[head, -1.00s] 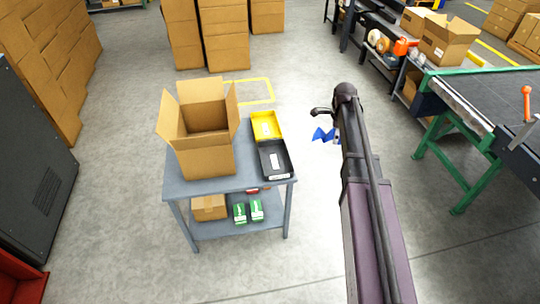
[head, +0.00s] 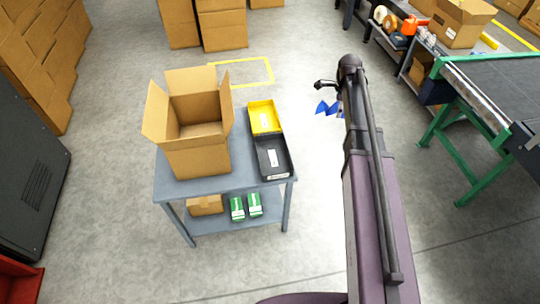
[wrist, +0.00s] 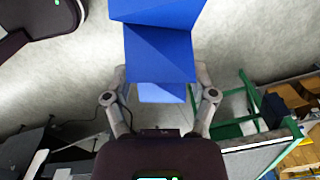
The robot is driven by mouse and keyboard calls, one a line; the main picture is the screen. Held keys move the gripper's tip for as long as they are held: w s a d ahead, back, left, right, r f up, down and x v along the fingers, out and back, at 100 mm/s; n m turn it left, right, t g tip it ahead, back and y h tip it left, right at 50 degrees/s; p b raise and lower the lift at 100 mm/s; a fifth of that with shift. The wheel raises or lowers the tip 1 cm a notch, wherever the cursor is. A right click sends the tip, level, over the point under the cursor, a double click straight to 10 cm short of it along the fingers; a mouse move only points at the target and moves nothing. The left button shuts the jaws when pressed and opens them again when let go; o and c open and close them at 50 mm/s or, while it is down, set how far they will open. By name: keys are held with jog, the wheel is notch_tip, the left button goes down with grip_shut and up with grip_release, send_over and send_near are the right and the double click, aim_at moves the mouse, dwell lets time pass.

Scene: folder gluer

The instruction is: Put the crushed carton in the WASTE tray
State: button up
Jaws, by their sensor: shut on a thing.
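The crushed carton (head: 327,108) is a blue, creased piece at the end of my arm, to the right of the small grey table in the head view. In the wrist view the blue carton (wrist: 160,45) fills the top middle, between the fingers of my gripper (wrist: 160,88). My gripper is shut on it and holds it in the air. A yellow tray (head: 279,119) and a black tray (head: 287,152) sit end to end on the table's right side. Each has a white label too small to read, so I cannot tell which is WASTE.
A large open cardboard box (head: 198,158) stands on the grey table (head: 215,186), left of the trays. Green cartons (head: 237,208) and a cardboard box lie on its lower shelf. A green-framed conveyor (head: 490,120) stands at right. Floor between table and conveyor is clear.

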jog(key=shift+w, duration=0.15)
jog(key=shift+a, duration=0.15)
jog(key=shift+a, duration=0.1)
jog(key=shift+a+f, duration=0.1)
jog(key=shift+f, duration=0.1)
jog(key=w+a+f+n+b, duration=0.3)
jog(key=a+f+n+b, duration=0.1)
jog(key=a+f+b, duration=1.7)
jog(key=shift+a+f+h+b, duration=0.3)
jog(key=shift+a+f+b, duration=0.1)
jog(key=shift+f+b, duration=0.45)
jog(key=shift+r, duration=0.15)
jog(key=b, duration=0.7)
send_over(277, 157)
notch_tip(277, 157, down, 6)
jog(key=shift+s+f, duration=0.1)
jog(key=shift+f, duration=0.1)
